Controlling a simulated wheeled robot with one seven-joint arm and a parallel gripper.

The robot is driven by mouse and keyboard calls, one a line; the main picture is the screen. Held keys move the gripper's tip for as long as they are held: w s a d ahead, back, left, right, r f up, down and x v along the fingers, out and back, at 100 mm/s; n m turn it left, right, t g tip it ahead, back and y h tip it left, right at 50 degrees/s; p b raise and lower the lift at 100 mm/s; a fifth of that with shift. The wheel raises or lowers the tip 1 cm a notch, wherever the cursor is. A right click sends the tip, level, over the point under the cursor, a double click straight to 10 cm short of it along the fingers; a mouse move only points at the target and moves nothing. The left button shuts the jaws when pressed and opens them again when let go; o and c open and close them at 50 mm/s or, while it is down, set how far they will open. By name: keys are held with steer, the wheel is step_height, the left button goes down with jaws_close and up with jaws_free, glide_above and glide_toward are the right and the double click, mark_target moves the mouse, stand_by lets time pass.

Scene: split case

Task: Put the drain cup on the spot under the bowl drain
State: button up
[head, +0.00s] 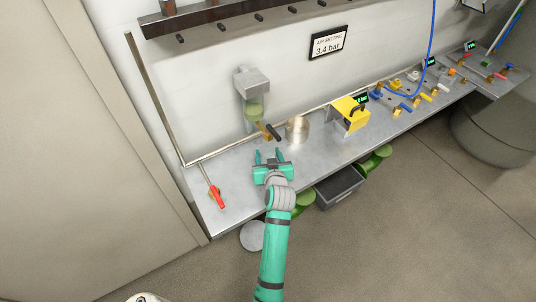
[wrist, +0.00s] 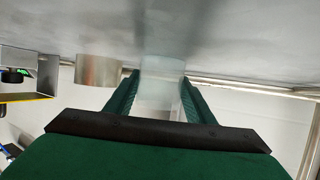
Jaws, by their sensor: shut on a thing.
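My gripper (head: 269,156) is low over the bench, in front of the filter bowl. In the wrist view my gripper (wrist: 163,88) has its two green fingers on either side of a clear, pale cup (wrist: 158,92), the drain cup, and is shut on it. The cup is hard to make out in the head view. The greenish bowl (head: 254,112) hangs below a grey wall unit (head: 252,84). A brass drain with a black lever (head: 273,131) is below the bowl, behind my fingers. I cannot make out the spot under the drain.
A yellow unit (head: 350,113) is farther right. A red-handled tool (head: 216,196) lies at the bench's left end. The bench (head: 235,175) is clear left of my gripper.

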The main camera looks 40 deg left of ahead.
steer(key=o, duration=1)
steer(key=shift+o, duration=0.2)
steer(key=shift+r, duration=0.15)
steer(key=v, duration=1.2)
steer(key=s+d+f+m+t+h, duration=0.2)
steer(key=s+d+f+m+h, duration=0.15)
steer(key=s+d, duration=0.45)
steer(key=s+d+f+m+t+h, duration=0.2)
steer(key=s+d+f, duration=0.25)
steer(key=d, duration=0.65)
steer(key=s+d+r+m+t+h, duration=0.1)
steer(key=s+d+r+h, duration=0.1)
steer(key=s+d, duration=0.3)
steer(key=s+d+r+m+h, duration=0.2)
steer(key=s+d+r, duration=0.2)
steer(key=s, duration=0.8)
steer(key=shift+d+t, duration=0.4)
steer(key=shift+d, duration=0.25)
